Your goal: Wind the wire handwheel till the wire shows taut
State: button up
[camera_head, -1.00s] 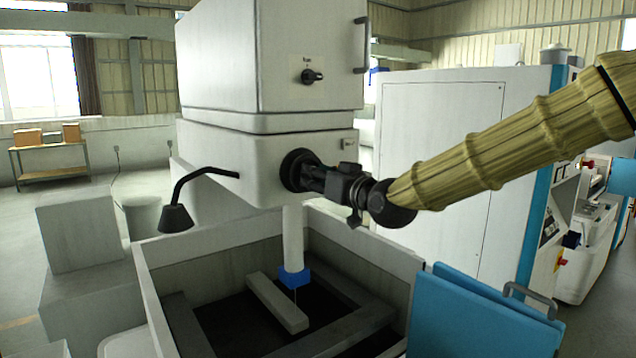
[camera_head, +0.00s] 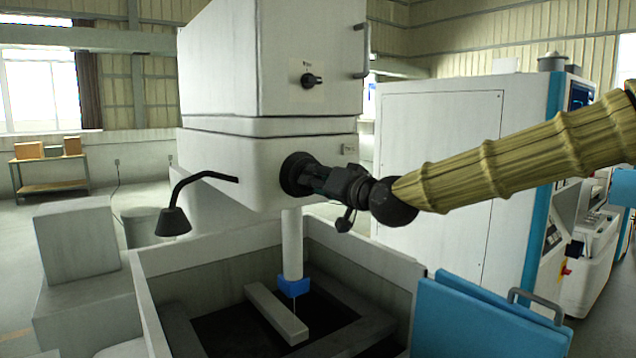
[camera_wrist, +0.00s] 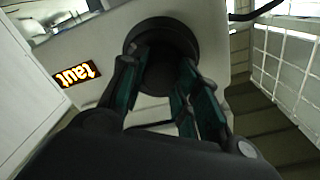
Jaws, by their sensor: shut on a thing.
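The black round handwheel (camera_head: 293,174) sits on the side of the white machine head (camera_head: 240,160). My gripper (camera_head: 312,178) reaches it from the right and is shut on it. In the wrist view the handwheel (camera_wrist: 163,38) is at the top centre, with the fingers of my gripper (camera_wrist: 165,75) on either side of its dark middle part. A small lit display (camera_wrist: 77,75) left of the handwheel reads "taut", upside down in that view. The same small panel (camera_head: 348,149) in the head view is too small to read clearly.
Below is an open tank (camera_head: 205,262) with a blue-tipped white column (camera_head: 292,245) over a bar (camera_head: 277,315). A black lamp (camera_head: 173,221) juts out at left. Blue panels (camera_head: 485,318) stand at front right, a white cabinet (camera_head: 440,170) behind my arm.

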jog(key=o, duration=1)
jog(key=shift+d, duration=0.1)
jog(key=v, duration=1.2)
